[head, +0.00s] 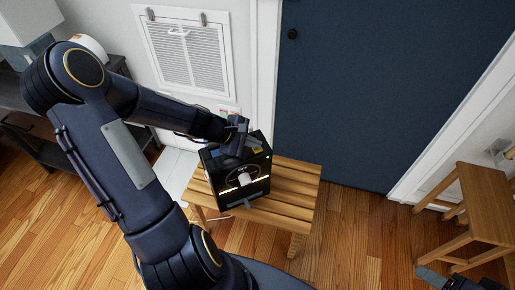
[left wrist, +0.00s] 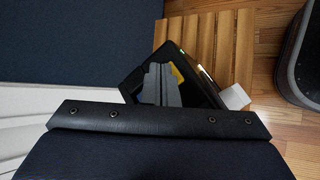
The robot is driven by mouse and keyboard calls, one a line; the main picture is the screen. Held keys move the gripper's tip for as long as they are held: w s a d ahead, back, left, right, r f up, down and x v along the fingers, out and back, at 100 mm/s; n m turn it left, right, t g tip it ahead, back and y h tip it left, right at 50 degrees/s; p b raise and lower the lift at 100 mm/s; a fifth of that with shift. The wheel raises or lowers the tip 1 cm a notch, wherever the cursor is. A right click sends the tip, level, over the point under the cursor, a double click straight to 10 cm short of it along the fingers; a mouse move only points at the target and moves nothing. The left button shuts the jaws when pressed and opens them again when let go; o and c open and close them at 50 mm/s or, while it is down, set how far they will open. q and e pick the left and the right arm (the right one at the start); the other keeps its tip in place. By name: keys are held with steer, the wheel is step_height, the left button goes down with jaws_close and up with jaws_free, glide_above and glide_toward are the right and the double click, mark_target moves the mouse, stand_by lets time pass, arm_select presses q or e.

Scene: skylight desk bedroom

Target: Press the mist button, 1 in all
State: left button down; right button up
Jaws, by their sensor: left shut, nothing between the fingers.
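A black box-shaped device (head: 232,189) stands on a slatted wooden bench (head: 300,180). It has a lit strip, a round opening with a white item in front, and a yellow patch on top. My left gripper (head: 236,146) is shut and empty, at the top of the device; I cannot tell whether it touches. In the left wrist view the shut fingers (left wrist: 161,84) lie over the black device (left wrist: 203,94), beside the yellow patch (left wrist: 177,75). I cannot make out the mist button; the fingers may cover it. My right gripper (head: 436,279) shows only partly at the lower right edge.
A dark blue door (head: 385,90) and a white wall vent (head: 186,55) are behind the bench. A wooden stool (head: 485,205) stands at the right. A dark shelf unit (head: 20,125) stands at the left. The wooden floor between bench and stool is clear.

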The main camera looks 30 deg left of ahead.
mark_target(254, 149)
arm_select(q)
steer(key=shift+f, duration=0.25)
steer(key=shift+r, duration=0.1)
stand_by(0.4)
steer(key=shift+r+p, duration=0.4)
steer(key=shift+r, duration=0.3)
step_height(254, 149, up, 5)
steer(key=p, duration=0.4)
stand_by(0.7)
